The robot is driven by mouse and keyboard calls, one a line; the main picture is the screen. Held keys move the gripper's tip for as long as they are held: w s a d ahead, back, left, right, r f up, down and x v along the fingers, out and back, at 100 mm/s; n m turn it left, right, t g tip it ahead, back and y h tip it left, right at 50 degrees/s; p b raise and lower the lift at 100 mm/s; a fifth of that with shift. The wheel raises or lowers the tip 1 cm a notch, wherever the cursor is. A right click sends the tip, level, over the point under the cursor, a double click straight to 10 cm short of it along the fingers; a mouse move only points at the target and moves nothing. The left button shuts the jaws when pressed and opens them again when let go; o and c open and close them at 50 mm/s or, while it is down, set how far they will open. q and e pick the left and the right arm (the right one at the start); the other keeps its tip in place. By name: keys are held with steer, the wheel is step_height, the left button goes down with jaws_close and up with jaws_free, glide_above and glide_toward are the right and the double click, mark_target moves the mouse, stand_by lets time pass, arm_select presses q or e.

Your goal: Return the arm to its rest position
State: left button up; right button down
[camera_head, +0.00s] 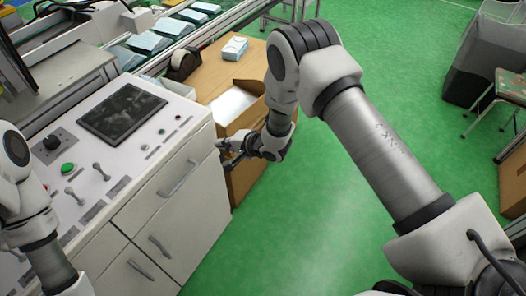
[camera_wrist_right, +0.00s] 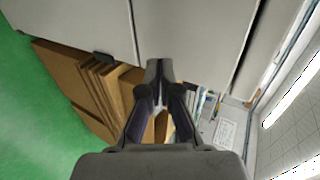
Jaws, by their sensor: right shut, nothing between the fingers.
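My right arm (camera_head: 375,150) reaches in from the lower right of the head view, bent at a high elbow, with its forearm hanging down. My right gripper (camera_head: 226,153) is at the right side of the white control cabinet (camera_head: 185,215), close to its upper edge. I cannot tell whether it touches the cabinet. In the right wrist view the fingers (camera_wrist_right: 160,70) meet at the tips, shut and empty. Part of my left arm (camera_head: 25,190) shows at the left edge. My left gripper is out of view.
A brown table (camera_head: 245,185) with an open cardboard box (camera_head: 236,105) stands just behind my right gripper. A conveyor (camera_head: 150,42) with blue packs runs behind. The cabinet top holds a dark screen (camera_head: 122,110) and levers. Green floor (camera_head: 330,225) is free to the right.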

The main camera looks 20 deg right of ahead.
steer(key=v, duration=1.2)
steer(key=s+d+f+m+g+h+p, duration=0.1)
steer(key=s+d+f+g+h+p, duration=0.15)
steer(key=s+f, duration=0.9)
arm_select(q)
steer(key=r, duration=0.4)
steer(key=shift+s+d+r+p, duration=0.1)
steer(key=shift+s+d+p, duration=0.15)
steer(key=shift+s+p, duration=0.1)
arm_select(e)
steer(key=s+d+n+g+h, duration=0.2)
steer(key=s+n, duration=0.3)
steer(key=s, duration=0.5)
steer(key=s+d+n+g+h, duration=0.3)
steer(key=s+d+n+g, duration=0.1)
steer(key=s, duration=0.6)
steer(key=shift+s+d+f+n+g, duration=0.25)
steer(key=shift+n+g, duration=0.2)
steer(key=shift+n, duration=0.55)
